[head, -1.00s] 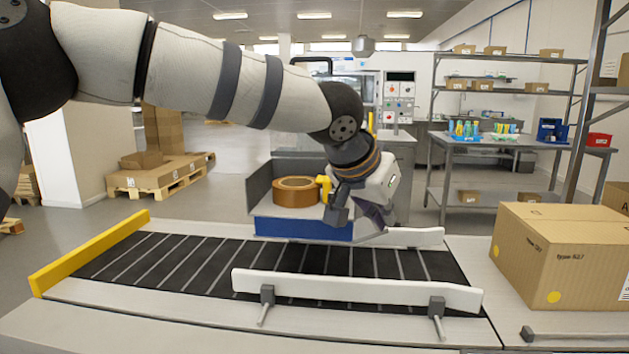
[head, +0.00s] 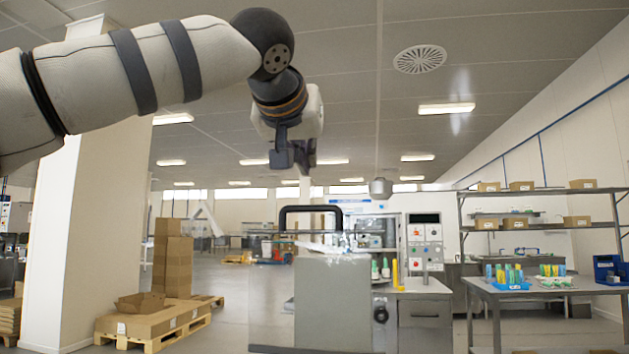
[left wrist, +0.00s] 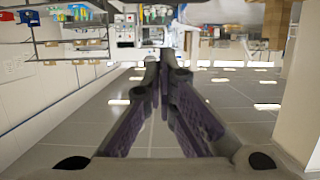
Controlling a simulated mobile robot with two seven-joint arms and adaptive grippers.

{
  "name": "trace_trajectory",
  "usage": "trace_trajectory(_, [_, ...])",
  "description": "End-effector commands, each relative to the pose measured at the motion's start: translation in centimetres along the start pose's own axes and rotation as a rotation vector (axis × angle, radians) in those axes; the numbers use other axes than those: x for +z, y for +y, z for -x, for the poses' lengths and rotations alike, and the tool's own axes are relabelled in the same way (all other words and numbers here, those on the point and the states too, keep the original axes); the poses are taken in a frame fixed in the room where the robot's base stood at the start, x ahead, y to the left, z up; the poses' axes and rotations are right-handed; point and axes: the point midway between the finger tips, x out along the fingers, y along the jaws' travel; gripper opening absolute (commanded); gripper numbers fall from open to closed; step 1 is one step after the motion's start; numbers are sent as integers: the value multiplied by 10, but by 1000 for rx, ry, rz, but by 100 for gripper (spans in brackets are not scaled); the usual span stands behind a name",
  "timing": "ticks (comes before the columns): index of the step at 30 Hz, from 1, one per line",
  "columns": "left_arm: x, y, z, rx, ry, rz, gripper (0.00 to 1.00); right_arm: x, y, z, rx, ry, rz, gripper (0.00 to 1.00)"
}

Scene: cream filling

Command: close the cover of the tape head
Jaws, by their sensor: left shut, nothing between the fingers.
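My left gripper (head: 292,160) hangs high in the head view with its fingers pointing down. It is shut and empty; its fingers also show in the left wrist view (left wrist: 163,78). Below it in the head view stands a grey upright box-like panel (head: 333,300), with a black handle (head: 311,213) showing above it. I cannot tell whether these belong to the tape head's cover. The gripper appears above and apart from both. The brown tape roll and its blue-fronted holder are out of view. My right gripper is not in view.
A grey cabinet (head: 424,315) stands right of the panel. Metal shelves (head: 540,190) and a workbench (head: 525,290) are at the right. Boxes on a pallet (head: 155,325) and a white pillar (head: 100,230) are at the left. Open air surrounds the gripper.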

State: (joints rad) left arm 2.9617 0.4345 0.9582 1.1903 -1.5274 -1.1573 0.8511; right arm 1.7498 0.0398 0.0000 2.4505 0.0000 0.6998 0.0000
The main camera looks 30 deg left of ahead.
Motion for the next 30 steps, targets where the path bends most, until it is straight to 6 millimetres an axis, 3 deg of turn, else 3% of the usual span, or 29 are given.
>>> trace_trajectory(5, [8, 2, -48, -2, -14, -3, 0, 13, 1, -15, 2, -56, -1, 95])
trace_trajectory(13, [3, 1, -92, 0, -5, -1, 0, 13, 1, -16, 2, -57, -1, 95])
trace_trajectory(21, [25, 0, -67, 2, 0, -3, 0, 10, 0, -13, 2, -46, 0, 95])
trace_trajectory(30, [32, 0, -62, 0, 0, -1, 0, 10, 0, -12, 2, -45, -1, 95])
